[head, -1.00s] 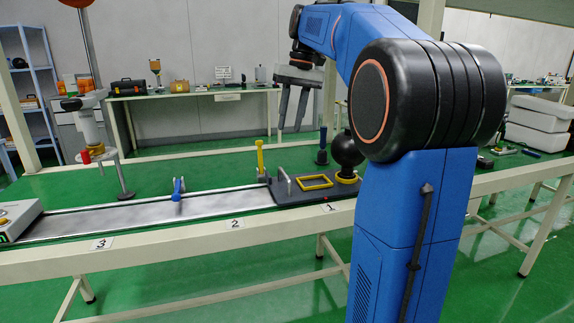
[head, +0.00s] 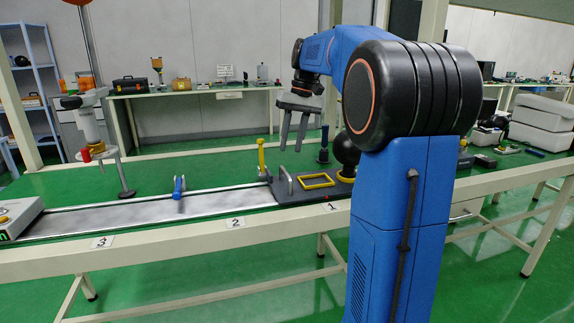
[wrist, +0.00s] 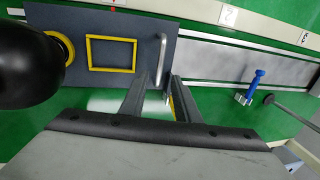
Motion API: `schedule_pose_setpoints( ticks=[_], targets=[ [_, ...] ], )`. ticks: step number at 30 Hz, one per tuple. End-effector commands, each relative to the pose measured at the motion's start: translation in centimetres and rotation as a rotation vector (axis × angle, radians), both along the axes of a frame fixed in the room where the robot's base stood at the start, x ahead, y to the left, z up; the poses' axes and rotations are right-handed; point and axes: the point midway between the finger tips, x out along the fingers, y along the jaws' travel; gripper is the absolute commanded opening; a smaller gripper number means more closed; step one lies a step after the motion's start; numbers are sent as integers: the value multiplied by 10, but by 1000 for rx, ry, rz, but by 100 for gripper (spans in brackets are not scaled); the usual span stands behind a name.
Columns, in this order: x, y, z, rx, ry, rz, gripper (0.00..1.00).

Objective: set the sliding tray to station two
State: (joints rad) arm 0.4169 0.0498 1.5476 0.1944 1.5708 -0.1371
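The sliding tray (head: 300,195) is a dark grey plate at the right end of the rail, with its red mark beside the label 1 (head: 332,206). It carries a yellow square frame (head: 317,181), a black ball (head: 345,149) on a yellow ring and a metal bar handle (head: 285,180) at its left edge. The handle also shows in the wrist view (wrist: 161,60). The station two label (head: 235,222) lies left of the tray. My gripper (head: 291,148) is above the tray's left end, pointing down, fingers apart and empty. In the wrist view its fingertips (wrist: 167,75) appear near the handle, apart from it.
A yellow-topped post (head: 261,156) stands behind the tray's left edge. A blue-handled piece (head: 178,187) stands at the rail (head: 120,210) between labels 2 and 3. A grey box (head: 18,217) sits at the left end. The rail between tray and blue piece is clear.

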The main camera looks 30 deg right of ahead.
Motion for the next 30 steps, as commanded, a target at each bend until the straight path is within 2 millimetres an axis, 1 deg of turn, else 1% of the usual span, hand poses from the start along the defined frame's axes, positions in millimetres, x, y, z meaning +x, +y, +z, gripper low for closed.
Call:
schedule_pose_setpoints(
  ticks=[1,6,12,18,26,27,28,29,30],
  targets=[
    [0,2,-9,1,2,0,29],
    [2,8,-38,1,2,0,29],
    [3,12,-62,0,1,0,29],
    [4,14,-73,0,0,0,29],
    [4,14,-74,0,0,0,29],
    [4,14,-74,0,0,0,24],
    [4,14,-74,0,0,0,17],
    [4,14,-74,0,0,0,10],
    [4,14,-74,0,0,0,0]
  ],
)
